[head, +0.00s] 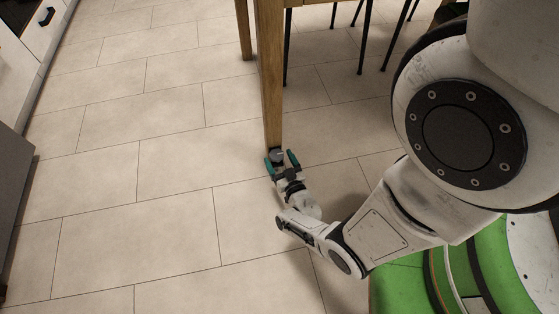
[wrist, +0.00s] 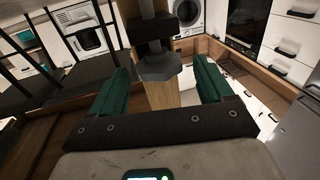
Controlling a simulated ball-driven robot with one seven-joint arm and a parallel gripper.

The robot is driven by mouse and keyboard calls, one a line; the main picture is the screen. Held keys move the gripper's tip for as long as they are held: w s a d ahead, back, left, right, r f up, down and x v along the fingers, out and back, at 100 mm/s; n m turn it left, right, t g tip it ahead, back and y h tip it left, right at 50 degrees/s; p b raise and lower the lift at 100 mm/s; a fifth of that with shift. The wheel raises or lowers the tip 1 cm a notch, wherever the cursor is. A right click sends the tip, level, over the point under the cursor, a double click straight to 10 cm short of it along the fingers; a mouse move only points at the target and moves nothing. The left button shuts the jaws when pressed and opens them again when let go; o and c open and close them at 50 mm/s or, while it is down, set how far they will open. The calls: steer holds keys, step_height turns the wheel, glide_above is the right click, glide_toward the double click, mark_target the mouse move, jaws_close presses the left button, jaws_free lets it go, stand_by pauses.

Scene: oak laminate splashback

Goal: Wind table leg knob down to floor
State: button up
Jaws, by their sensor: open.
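The wooden table leg (head: 269,80) stands upright in the head view, with the dark grey knob (head: 277,156) at its bottom end. In the wrist view the knob (wrist: 158,68) is a faceted grey disc beside the pale wood of the leg (wrist: 162,95). My gripper (head: 281,159) is open at the foot of the leg. Its two green fingers (wrist: 161,72) stand on either side of the knob in the wrist view, with a visible gap on both sides. I cannot tell whether the knob touches the floor.
Pale floor tiles (head: 150,180) are clear left of the leg. Another table leg (head: 244,30) and thin black chair legs (head: 365,35) stand behind. A dark grey cabinet side (head: 14,200) is at the left edge. A washing machine (wrist: 187,17) shows in the wrist view.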

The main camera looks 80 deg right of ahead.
steer(key=shift+w+d, duration=0.1)
steer(key=shift+d, duration=0.05)
steer(key=c, duration=1)
